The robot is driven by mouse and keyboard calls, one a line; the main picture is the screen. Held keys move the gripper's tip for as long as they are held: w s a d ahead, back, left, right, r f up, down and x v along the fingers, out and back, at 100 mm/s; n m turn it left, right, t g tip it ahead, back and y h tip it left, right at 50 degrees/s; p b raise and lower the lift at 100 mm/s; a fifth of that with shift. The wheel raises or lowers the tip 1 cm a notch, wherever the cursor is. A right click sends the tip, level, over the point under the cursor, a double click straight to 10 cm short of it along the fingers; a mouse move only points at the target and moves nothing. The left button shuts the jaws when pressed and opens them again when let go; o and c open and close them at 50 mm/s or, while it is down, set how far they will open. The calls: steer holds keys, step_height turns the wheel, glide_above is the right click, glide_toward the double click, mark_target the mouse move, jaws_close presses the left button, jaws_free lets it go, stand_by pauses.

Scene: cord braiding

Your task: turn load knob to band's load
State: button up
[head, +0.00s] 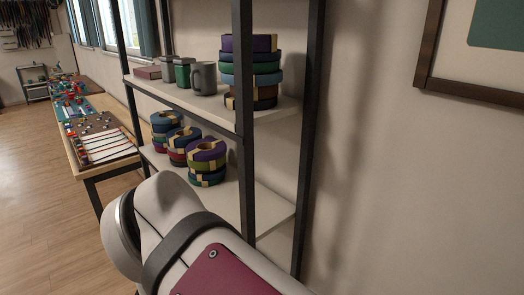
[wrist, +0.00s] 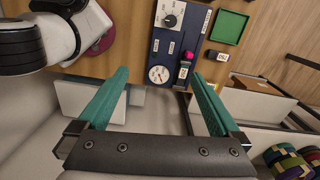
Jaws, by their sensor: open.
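In the wrist view a dark blue panel (wrist: 190,22) lies on a wooden bench beyond my fingers. A black knob (wrist: 170,20) sits on its white plate near the top of the picture. A round white dial (wrist: 158,74) is on the panel's near part. Small labels on the panel are too small to read, so I cannot tell the load value or be sure which control is the load knob. My gripper (wrist: 160,76) is open and empty, its teal fingers spread well apart. It touches neither knob nor dial. The band cannot be identified.
A magenta knob-like piece (wrist: 188,56) stands right of the dial. A green tray (wrist: 229,26) lies on the bench at upper right. In the head view a shelf (head: 270,206) holds coloured rolls (head: 206,160) and a mug (head: 203,78). A long worktable (head: 82,125) is at left.

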steer(key=d+f+n, duration=0.1)
steer(key=d+f, duration=0.5)
steer(key=d, duration=0.4)
steer(key=shift+s+d+f+y, duration=0.15)
steer(key=shift+s+d+y, duration=0.15)
steer(key=shift+y, duration=0.1)
steer(key=shift+n+y, duration=0.4)
steer(key=shift+n, duration=0.3)
steer(key=s+d+f, duration=0.2)
steer(key=f, duration=0.1)
steer(key=s+d+f, duration=0.1)
steer(key=d+f, duration=0.1)
steer(key=shift+c, duration=1.9)
steer(key=w+a+f+n+h, duration=0.1)
steer(key=a+f+n+h, duration=0.15)
steer(key=a+n, duration=1.8)
steer(key=shift+n+y, duration=0.35)
steer(key=shift+n, duration=0.1)
step_height(320, 180, down, 16)
steer(key=shift+f, duration=0.15)
jaws_close()
